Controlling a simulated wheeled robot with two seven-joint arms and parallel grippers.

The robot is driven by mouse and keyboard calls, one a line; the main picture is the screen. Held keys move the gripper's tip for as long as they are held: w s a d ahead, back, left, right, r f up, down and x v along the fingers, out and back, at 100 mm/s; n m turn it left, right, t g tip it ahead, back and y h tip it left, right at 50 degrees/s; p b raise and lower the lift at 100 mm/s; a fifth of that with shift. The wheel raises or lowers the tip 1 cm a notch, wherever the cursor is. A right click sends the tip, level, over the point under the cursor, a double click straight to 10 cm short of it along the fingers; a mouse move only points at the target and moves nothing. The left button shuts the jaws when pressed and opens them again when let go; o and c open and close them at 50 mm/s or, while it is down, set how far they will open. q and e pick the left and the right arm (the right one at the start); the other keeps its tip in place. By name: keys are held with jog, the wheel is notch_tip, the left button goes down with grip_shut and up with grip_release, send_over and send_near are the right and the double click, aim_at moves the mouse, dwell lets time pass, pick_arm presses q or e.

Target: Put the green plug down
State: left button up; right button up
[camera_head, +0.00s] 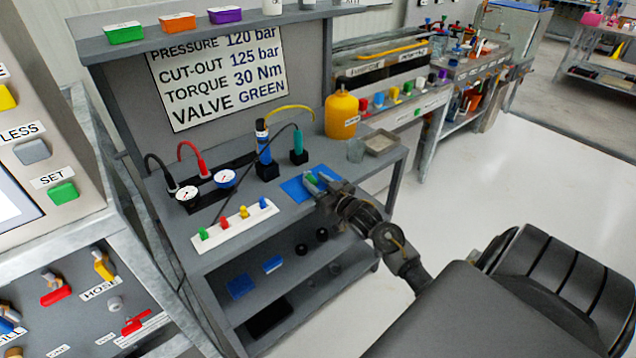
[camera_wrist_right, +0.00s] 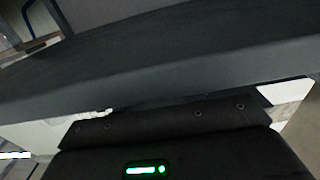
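A small green piece, which looks like the green plug (camera_head: 311,180), is at the blue mat (camera_head: 293,190) on the grey workbench. My right gripper (camera_head: 318,186) is over the right part of this mat, with its fingertips right at the green piece. I cannot tell whether the fingers are closed around it or just beside it. In the right wrist view, a dark grey surface and my dark gripper housing fill the picture; no plug shows there. My left gripper is not in view.
A white strip (camera_head: 236,228) with green, red, yellow and blue pieces lies at the bench front. Two gauges (camera_head: 187,193), a blue-and-black cylinder (camera_head: 263,140) and a teal plug (camera_head: 298,146) with cables stand behind. A yellow bottle (camera_head: 341,115), a glass and a tray (camera_head: 381,143) stand right.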

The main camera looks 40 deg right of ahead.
jog(key=shift+r, duration=0.25)
jog(key=shift+r+p, duration=0.3)
jog(key=shift+r, duration=0.15)
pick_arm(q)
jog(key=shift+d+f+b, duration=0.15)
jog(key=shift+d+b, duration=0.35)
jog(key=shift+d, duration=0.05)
pick_arm(e)
jog(key=s, duration=1.2)
jog(key=shift+f, duration=0.2)
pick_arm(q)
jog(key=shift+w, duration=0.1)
